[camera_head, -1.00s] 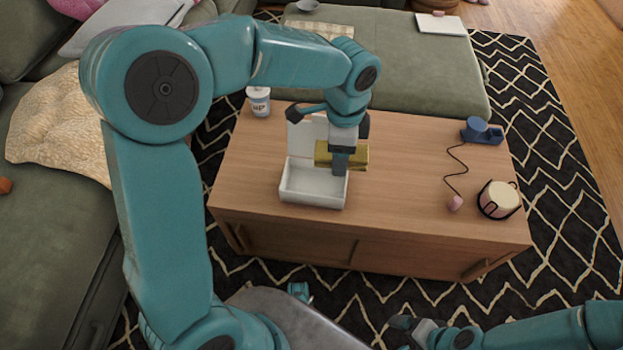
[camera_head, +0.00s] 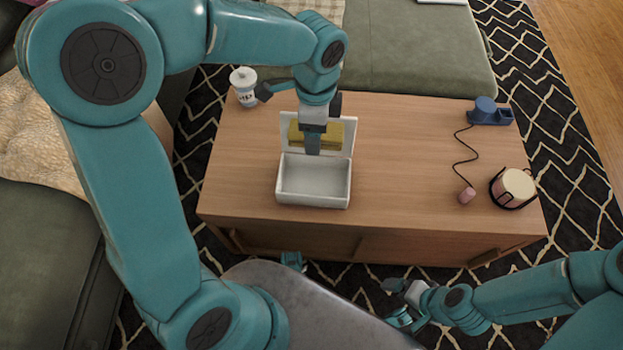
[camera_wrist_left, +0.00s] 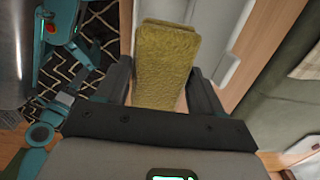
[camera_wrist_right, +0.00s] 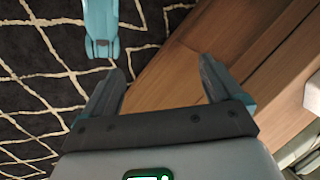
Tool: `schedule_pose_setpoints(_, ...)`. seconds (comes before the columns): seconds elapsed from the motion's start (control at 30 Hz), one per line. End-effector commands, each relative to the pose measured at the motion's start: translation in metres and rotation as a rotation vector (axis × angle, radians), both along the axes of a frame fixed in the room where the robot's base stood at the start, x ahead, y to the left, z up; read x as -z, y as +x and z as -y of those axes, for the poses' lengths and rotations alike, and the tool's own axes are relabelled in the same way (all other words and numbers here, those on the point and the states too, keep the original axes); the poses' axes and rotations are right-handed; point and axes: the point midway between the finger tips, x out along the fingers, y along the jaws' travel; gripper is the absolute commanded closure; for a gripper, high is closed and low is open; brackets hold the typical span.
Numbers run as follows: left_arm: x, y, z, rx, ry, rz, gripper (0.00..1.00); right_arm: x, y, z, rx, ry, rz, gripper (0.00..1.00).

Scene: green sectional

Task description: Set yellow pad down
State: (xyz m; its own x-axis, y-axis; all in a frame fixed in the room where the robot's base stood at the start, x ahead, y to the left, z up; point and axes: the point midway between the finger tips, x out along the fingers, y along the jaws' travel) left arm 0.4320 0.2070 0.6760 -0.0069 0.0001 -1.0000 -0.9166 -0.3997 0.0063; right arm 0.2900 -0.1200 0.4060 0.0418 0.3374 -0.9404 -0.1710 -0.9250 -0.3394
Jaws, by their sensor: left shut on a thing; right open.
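The yellow pad (camera_head: 329,136) is held in my left gripper (camera_head: 313,147), above the wooden table and in front of the raised lid of the white box (camera_head: 314,201). In the left wrist view the pad (camera_wrist_left: 165,65) sits between the two fingers of my left gripper (camera_wrist_left: 160,85), rough and mustard coloured. The box is open and its tray looks empty. My right gripper (camera_head: 402,303) is low at the front of the table, apart from it. In the right wrist view this gripper (camera_wrist_right: 163,85) is open with nothing between its fingers.
On the wooden table (camera_head: 410,150), a white cup (camera_head: 244,87) stands at the back left. A blue device (camera_head: 490,112) with a cord to a pink piece (camera_head: 467,196) and a cream round container (camera_head: 513,187) are at the right. The table between box and cord is clear.

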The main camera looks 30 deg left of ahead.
Motion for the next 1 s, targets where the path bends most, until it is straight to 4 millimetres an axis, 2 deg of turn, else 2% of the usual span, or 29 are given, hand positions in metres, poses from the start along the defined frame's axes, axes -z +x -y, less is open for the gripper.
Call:
schedule_pose_setpoints(0.03, 0.005, -0.001, -0.001, -0.003, 0.0, 0.004, 0.57, 0.006, 0.0, 0.0, 0.0, 0.0, 0.0, 0.07)
schedule_pose_setpoints(0.17, 0.008, -0.002, -0.001, -0.007, -0.001, 0.007, 0.57, 0.01, 0.0, 0.0, 0.0, 0.0, 0.0, 0.07)
schedule_pose_setpoints(0.27, 0.024, -0.004, -0.001, -0.007, -0.001, 0.004, 0.57, 0.018, 0.0, 0.0, 0.0, 0.0, 0.0, 0.07)
schedule_pose_setpoints(0.5, 0.095, -0.004, -0.002, -0.007, 0.0, 0.001, 0.57, 0.047, 0.004, 0.004, 0.015, -0.003, 0.007, 0.07)
schedule_pose_setpoints(0.6, 0.122, -0.003, -0.002, -0.009, -0.001, 0.003, 0.57, 0.057, 0.006, 0.006, 0.025, -0.004, 0.01, 0.07)
schedule_pose_setpoints(0.7, 0.14, -0.003, -0.003, -0.008, -0.001, 0.005, 0.57, 0.063, 0.008, 0.008, 0.032, -0.006, 0.014, 0.07)
schedule_pose_setpoints(1.0, 0.166, -0.001, -0.005, -0.009, 0.0, 0.004, 0.57, 0.073, 0.011, 0.01, 0.041, -0.008, 0.019, 0.07)
